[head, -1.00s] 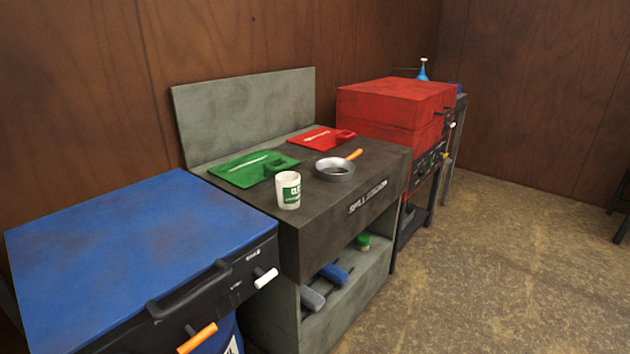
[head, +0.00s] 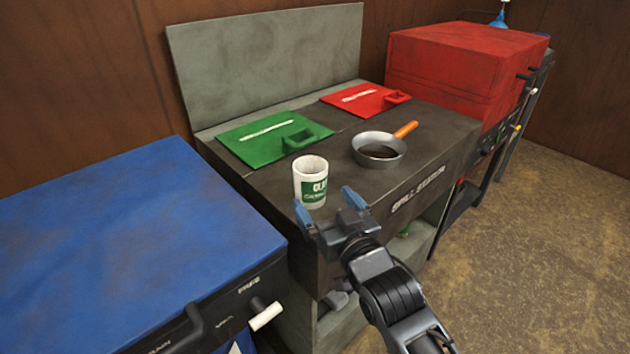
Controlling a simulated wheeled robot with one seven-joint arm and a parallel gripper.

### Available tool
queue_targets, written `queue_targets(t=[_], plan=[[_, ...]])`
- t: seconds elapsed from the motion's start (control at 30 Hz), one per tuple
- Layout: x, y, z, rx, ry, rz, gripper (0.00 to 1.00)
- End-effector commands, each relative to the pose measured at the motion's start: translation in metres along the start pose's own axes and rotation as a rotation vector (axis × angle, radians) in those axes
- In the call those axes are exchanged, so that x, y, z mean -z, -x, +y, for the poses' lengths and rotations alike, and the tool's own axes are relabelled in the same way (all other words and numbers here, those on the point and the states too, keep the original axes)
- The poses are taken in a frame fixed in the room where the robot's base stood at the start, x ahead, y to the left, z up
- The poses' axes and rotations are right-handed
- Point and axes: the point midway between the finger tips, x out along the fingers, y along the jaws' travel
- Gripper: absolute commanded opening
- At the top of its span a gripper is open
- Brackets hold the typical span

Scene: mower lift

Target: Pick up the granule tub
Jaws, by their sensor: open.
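The granule tub (head: 311,182) is a white cylinder with an open top and a green label. It stands upright on the dark top of the spill station (head: 402,176), near its front left edge. My gripper (head: 325,204) is open, with blue fingertips pointing toward the tub. The fingers are just in front of the tub's lower part and overlap it in the picture. I cannot tell whether they touch it. Nothing is held between them.
A grey pan (head: 378,148) with an orange handle sits right of the tub. A green lid (head: 270,138) and a red lid (head: 366,97) lie behind. A blue chest (head: 130,240) stands at left, a red box (head: 462,70) at right. Floor at right is clear.

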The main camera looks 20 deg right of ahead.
Motion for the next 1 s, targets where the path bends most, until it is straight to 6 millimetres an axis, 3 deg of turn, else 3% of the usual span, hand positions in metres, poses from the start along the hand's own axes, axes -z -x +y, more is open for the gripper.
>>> queue_targets(t=[0.4, 0.7, 1.0], plan=[[-0.002, -0.051, 0.002, -0.001, 0.000, 0.001, 0.98], [-0.003, -0.056, 0.002, -0.001, 0.000, 0.000, 0.98], [-0.003, -0.056, 0.002, -0.001, 0.000, 0.000, 0.72]])
